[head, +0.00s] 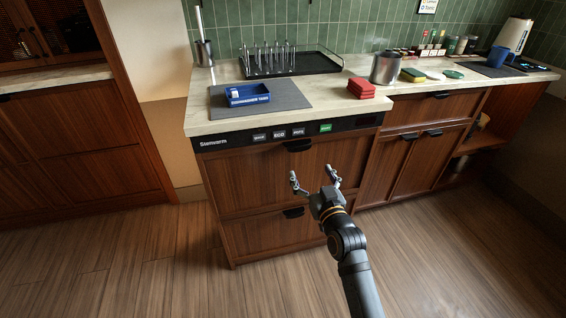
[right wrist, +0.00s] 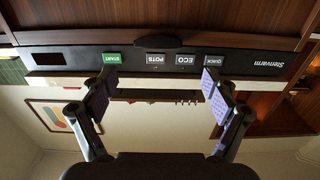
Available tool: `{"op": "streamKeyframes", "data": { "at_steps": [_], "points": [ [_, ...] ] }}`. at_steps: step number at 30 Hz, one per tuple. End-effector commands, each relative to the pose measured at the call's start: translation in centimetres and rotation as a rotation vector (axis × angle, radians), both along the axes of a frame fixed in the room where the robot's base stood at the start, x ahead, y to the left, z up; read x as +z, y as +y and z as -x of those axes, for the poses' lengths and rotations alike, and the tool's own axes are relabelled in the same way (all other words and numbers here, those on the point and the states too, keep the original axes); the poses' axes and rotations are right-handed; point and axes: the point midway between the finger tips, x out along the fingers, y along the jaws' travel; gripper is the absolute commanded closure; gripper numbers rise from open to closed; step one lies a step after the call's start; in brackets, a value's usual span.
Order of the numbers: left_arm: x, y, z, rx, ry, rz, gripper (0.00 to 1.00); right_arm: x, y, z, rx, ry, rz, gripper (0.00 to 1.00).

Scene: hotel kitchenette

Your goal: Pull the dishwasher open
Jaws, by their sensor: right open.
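The dishwasher (head: 260,185) is a wood-fronted unit under the counter, and its front is shut. A black control strip marked Stenvarm (head: 215,143) runs along its top, with several buttons including a green START. A dark handle (head: 298,147) sits just under the strip. My right gripper (head: 313,175) is open and empty in front of the upper panel, below the handle and apart from it. The right wrist view is upside down. It shows the handle (right wrist: 157,42) between and beyond the open fingers of my right gripper (right wrist: 161,88). My left gripper is not in view.
A second dark handle (head: 293,212) is on the lower panel. The counter above holds a blue box (head: 247,95) on a grey mat, a black rack (head: 290,63), red blocks (head: 361,88) and a metal canister (head: 385,68). The floor before the cabinets is clear.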

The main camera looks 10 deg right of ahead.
Motion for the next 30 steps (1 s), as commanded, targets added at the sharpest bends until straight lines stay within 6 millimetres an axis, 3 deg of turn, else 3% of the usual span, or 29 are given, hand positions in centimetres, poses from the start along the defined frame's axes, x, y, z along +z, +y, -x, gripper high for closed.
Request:
{"op": "streamKeyframes", "data": {
  "at_steps": [5,12,18,30],
  "points": [
    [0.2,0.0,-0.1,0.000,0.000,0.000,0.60,0.1,0.1,-1.3,0.000,0.000,0.000,0.13],
    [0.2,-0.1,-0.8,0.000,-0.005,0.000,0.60,0.0,0.2,-6.4,0.000,0.000,0.000,0.13],
    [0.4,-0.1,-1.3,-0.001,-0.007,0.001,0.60,-0.1,0.3,-9.5,0.000,0.002,0.000,0.13],
    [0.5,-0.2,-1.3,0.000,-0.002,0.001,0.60,0.0,0.3,-10.5,-0.001,0.003,-0.001,0.16]
  ]
}}
